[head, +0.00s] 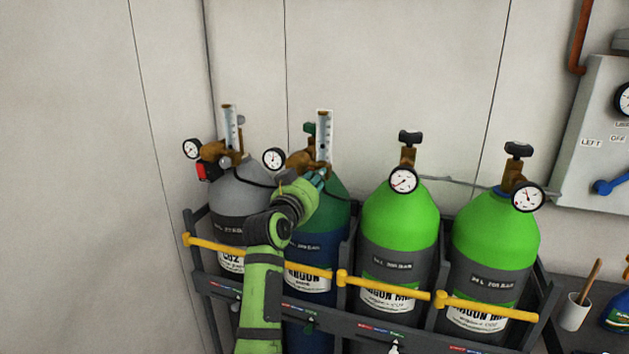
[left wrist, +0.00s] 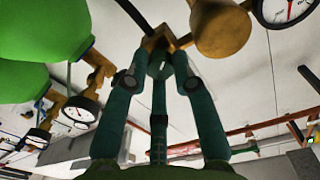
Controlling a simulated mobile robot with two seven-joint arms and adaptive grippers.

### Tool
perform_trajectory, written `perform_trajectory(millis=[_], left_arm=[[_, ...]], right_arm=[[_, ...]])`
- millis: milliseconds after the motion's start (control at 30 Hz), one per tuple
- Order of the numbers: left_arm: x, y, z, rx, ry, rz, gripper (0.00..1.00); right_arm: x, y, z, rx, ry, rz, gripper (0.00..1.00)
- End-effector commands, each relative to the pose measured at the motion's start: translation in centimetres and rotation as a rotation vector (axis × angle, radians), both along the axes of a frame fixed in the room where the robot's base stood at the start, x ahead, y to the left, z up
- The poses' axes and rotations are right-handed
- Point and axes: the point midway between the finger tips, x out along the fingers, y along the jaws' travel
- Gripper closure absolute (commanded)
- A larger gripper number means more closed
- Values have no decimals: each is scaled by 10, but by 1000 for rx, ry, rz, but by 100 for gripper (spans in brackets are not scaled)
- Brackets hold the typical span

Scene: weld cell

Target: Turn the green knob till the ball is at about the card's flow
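The flowmeter tube (head: 324,135) stands upright on the brass regulator of the dark green and blue cylinder (head: 332,222) in the head view. Its ball and scale are too small to read, and I cannot make out the card's figure. My left gripper (head: 322,178) is at the foot of this flowmeter, and my arm hides part of the cylinder. In the left wrist view, my left gripper's two fingers (left wrist: 160,60) stand on either side of the green knob (left wrist: 160,68), below a brass block (left wrist: 163,40). They appear to touch it on both sides. My right gripper is not in view.
A grey cylinder (head: 237,190) with another flowmeter (head: 230,128) stands at the left. Two bright green cylinders (head: 400,218) (head: 495,232) with gauges stand at the right. Yellow bars (head: 385,288) cross the rack front. A brass regulator part (left wrist: 220,30) is close to the right finger.

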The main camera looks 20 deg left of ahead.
Motion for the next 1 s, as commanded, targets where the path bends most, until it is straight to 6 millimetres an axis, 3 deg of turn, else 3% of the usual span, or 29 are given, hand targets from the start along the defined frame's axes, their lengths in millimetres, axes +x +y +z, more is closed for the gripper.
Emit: perform_trajectory(millis=[233,533,833,867,900,1000], left_arm=[[0,0,1,-24,1,0,100],[0,0,1,-261,10,0,100],[0,0,0,-273,9,-1,100],[0,0,0,-273,9,-1,61],[0,0,0,-272,8,-1,50],[0,0,0,-272,9,-1,50]], right_arm=[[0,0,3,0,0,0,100],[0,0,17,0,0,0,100],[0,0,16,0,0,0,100],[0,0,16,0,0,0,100],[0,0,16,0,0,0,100],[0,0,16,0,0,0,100]])
